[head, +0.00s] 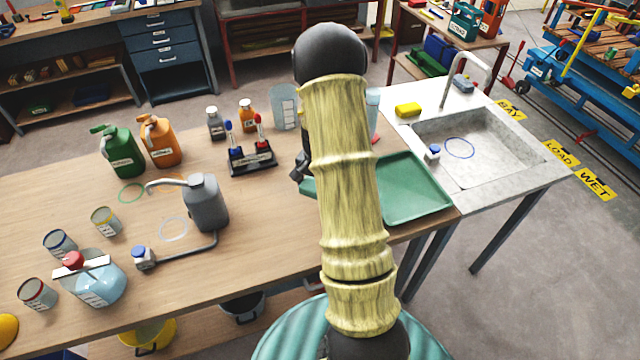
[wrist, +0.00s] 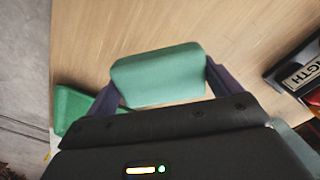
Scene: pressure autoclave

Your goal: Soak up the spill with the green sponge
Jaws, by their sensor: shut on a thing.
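In the wrist view, my gripper (wrist: 161,80) is shut on the green sponge (wrist: 157,68), with one dark finger at each end of it. The sponge is over the bare wooden bench top (wrist: 225,25); I cannot tell whether it touches the wood. In the head view, my arm hides the sponge and most of the gripper, which is by the left edge of the green tray (head: 405,195). The tray's corner also shows at the lower left of the wrist view (wrist: 75,105). I cannot make out a spill in either view.
A rack with red and blue handles (head: 250,158) stands left of my gripper. A clear beaker (head: 285,105) stands behind it. A grey can (head: 206,200) and several bottles and jars fill the bench's left. A sink (head: 480,150) with a yellow sponge (head: 408,109) is at right.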

